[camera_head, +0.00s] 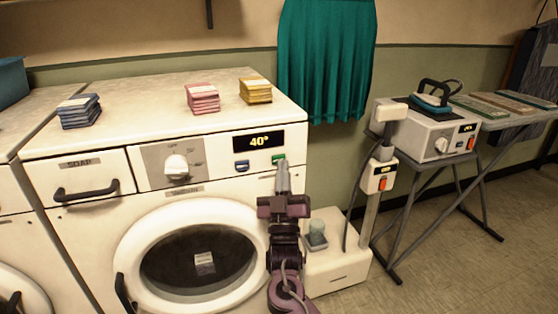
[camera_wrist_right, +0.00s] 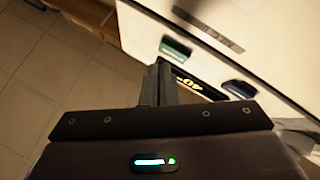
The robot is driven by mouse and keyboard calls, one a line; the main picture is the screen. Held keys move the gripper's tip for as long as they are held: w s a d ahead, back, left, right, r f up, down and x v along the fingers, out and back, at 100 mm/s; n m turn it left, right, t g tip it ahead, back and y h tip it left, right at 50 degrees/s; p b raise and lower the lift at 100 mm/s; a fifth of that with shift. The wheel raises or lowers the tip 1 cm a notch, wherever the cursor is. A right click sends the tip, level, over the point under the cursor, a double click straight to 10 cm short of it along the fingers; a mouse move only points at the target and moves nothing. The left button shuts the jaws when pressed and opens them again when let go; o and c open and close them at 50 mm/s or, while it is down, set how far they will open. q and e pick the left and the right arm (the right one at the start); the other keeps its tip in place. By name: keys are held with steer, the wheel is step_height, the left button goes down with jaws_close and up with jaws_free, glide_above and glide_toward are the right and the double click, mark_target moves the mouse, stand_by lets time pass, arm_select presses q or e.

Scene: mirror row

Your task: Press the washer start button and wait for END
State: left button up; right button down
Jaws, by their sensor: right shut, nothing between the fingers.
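The white washer (camera_head: 95,226) stands at the left, its round door shut. Its display (camera_head: 259,140) reads 40°. Below the display are a blue button (camera_head: 242,165) and a green button (camera_head: 278,159). My right gripper (camera_head: 283,168) is shut and empty, its tips just below the green button; whether they touch it I cannot tell. In the right wrist view the shut fingers (camera_wrist_right: 158,72) reach toward the panel, with the green button (camera_wrist_right: 176,50) beyond the tips and the blue button (camera_wrist_right: 239,89) to the right. My left gripper is not in view.
Blue, pink (camera_head: 202,98) and yellow folded cloth stacks lie on the washer top. The dial (camera_head: 176,166) and soap drawer (camera_head: 86,176) are left of the display. A white pedestal (camera_head: 338,262) stands right of the washer, near an ironing station (camera_head: 428,139). Floor is clear at right.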

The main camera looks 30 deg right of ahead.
steer(key=shift+w, duration=0.3)
steer(key=shift+w+d, duration=0.15)
steer(key=shift+w, duration=0.15)
stand_by(0.6)
steer(key=shift+s, duration=0.15)
steer(key=shift+s+a, duration=0.2)
steer(key=shift+s, duration=0.4)
steer(key=shift+p, duration=0.3)
steer(key=s+p, duration=0.1)
steer(key=s, duration=0.1)
steer(key=s+a+p, duration=0.1)
steer(key=s, duration=0.2)
steer(key=shift+a, duration=0.1)
steer(key=shift+w, duration=0.1)
stand_by(0.6)
